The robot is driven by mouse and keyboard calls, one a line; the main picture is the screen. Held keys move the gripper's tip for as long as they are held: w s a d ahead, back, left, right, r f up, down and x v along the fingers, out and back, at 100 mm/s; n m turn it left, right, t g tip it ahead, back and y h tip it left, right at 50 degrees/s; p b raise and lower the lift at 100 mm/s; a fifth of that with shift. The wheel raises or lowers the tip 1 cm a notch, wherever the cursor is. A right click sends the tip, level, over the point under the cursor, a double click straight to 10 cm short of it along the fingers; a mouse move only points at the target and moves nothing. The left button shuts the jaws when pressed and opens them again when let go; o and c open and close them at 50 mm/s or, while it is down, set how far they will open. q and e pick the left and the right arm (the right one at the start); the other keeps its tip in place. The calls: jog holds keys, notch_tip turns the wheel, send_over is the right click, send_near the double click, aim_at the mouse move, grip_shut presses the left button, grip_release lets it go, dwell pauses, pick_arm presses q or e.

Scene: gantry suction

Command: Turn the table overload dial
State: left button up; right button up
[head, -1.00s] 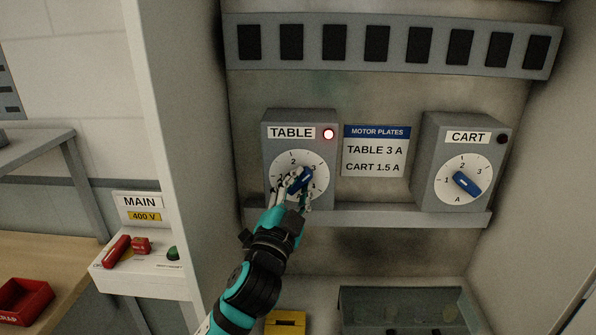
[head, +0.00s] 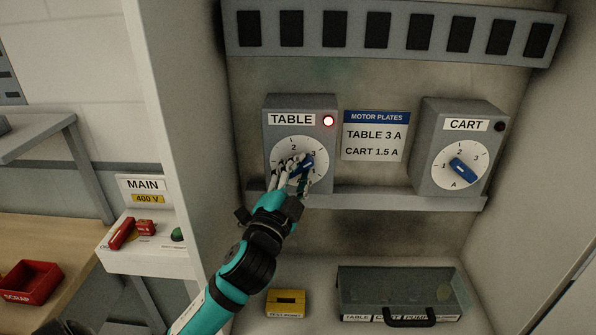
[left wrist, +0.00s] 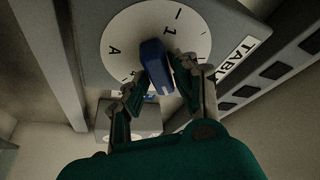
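The table overload dial (head: 284,148) is a white numbered disc on a grey box labelled TABLE, with a blue knob. In the head view the knob slants up to the right, toward the 3 side. My fingers partly cover it, so the exact mark is unclear. My left gripper (head: 299,174) is at this dial. In the left wrist view its two fingers (left wrist: 158,80) stand on either side of the blue knob (left wrist: 155,62) and appear closed against it. A red lamp (head: 328,121) is lit on the box. My right gripper is not in view.
A plate (head: 375,138) reads TABLE 3 A, CART 1.5 A. The CART dial box (head: 431,176) stands to the right. A ledge (head: 400,202) runs below both boxes. A clear-lidded case (head: 390,287) and a yellow box (head: 286,302) sit lower. The MAIN switch panel (head: 145,262) is left.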

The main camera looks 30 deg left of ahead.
pick_arm(q)
jog(key=shift+o, duration=1.3)
jog(key=v, duration=0.7)
jog(key=shift+s, duration=0.25)
jog(key=shift+d+f, duration=0.1)
